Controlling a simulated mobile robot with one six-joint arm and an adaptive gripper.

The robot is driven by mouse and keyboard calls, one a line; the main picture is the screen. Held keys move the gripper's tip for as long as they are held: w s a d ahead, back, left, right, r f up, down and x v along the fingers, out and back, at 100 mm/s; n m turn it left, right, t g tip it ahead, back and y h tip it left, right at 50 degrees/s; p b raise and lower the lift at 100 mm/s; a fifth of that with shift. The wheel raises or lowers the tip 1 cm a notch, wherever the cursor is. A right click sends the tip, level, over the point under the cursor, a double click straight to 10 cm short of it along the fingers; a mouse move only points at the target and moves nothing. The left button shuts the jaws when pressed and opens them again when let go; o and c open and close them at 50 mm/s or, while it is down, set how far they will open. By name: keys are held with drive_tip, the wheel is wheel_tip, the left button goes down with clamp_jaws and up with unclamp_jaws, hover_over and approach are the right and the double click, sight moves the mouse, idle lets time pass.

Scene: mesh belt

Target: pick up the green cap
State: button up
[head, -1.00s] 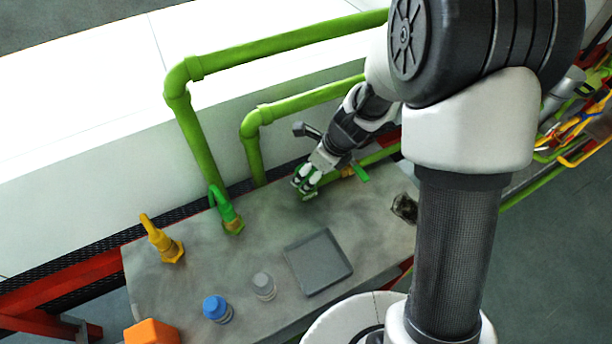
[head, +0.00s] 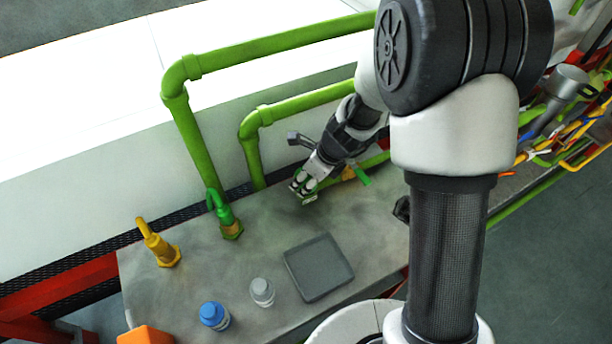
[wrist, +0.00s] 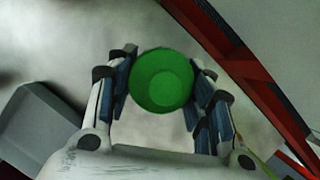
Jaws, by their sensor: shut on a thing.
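The green cap (wrist: 160,82) is round and sits between the two fingers of my gripper (wrist: 158,88) in the wrist view, with a finger against each side. In the head view my gripper (head: 304,190) is at the back of the grey table, and only a little green shows around its fingertips. The gripper is shut on the cap. I cannot tell from these views whether the cap touches the table or is held just above it.
A grey tray (head: 318,268) lies on the table (head: 200,278). A grey-capped bottle (head: 262,292), a blue-capped bottle (head: 214,315), an orange block (head: 147,335), a yellow fitting (head: 158,243) and a green fitting (head: 226,218) stand left. Green pipes (head: 252,150) rise behind.

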drive_tip(key=shift+c, duration=1.2)
